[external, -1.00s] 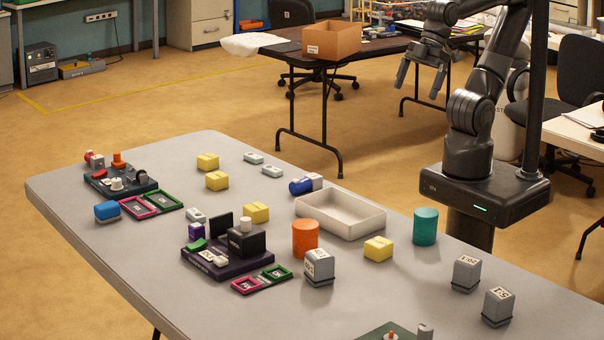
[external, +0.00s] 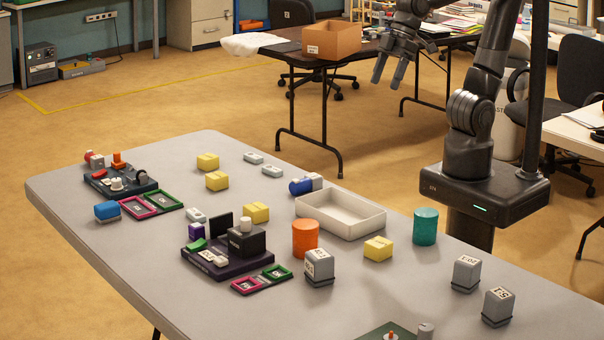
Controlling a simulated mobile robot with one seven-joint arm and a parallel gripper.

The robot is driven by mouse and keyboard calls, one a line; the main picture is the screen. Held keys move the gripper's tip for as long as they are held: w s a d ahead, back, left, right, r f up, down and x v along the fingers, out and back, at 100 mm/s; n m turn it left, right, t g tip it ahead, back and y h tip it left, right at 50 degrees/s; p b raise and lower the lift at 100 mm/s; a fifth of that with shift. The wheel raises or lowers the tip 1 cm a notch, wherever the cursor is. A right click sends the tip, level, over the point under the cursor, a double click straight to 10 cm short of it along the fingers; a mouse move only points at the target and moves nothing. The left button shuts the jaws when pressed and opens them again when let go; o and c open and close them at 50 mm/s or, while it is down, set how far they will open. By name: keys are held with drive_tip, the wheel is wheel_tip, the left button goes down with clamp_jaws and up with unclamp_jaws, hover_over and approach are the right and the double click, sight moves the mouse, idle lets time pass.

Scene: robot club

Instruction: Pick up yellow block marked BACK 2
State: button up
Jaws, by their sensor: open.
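Several yellow blocks stand on the grey table in the external view. My gripper (external: 387,78) is open and empty. It hangs high beyond the table's far edge, pointing down, well apart from all the blocks.
An empty white tray (external: 372,223) lies mid-table, near an orange cylinder (external: 305,238) and a teal cylinder (external: 425,226). Grey weights (external: 319,267) stand toward the front right. Dark fixtures (external: 228,262) and coloured frames occupy the left. A cardboard box (external: 331,40) sits on the rear table.

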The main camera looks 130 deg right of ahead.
drive_tip(key=w+d+m, duration=0.4)
drive_tip(key=w+d, duration=0.6)
drive_tip(key=m+g+h, duration=0.4)
drive_tip(key=m+g, duration=0.1)
drive_tip(key=m, duration=0.5)
hover_over(208, 156)
drive_tip(key=a, duration=0.2)
drive_tip(key=f, duration=1.8)
drive_tip(key=s+f, duration=0.1)
drive_tip(key=f, duration=0.8)
drive_tip(key=shift+d+f, duration=0.2)
drive_tip(key=x, duration=0.3)
drive_tip(key=w+x, duration=0.1)
drive_tip(key=x, duration=0.1)
drive_tip(key=shift+f, duration=0.3)
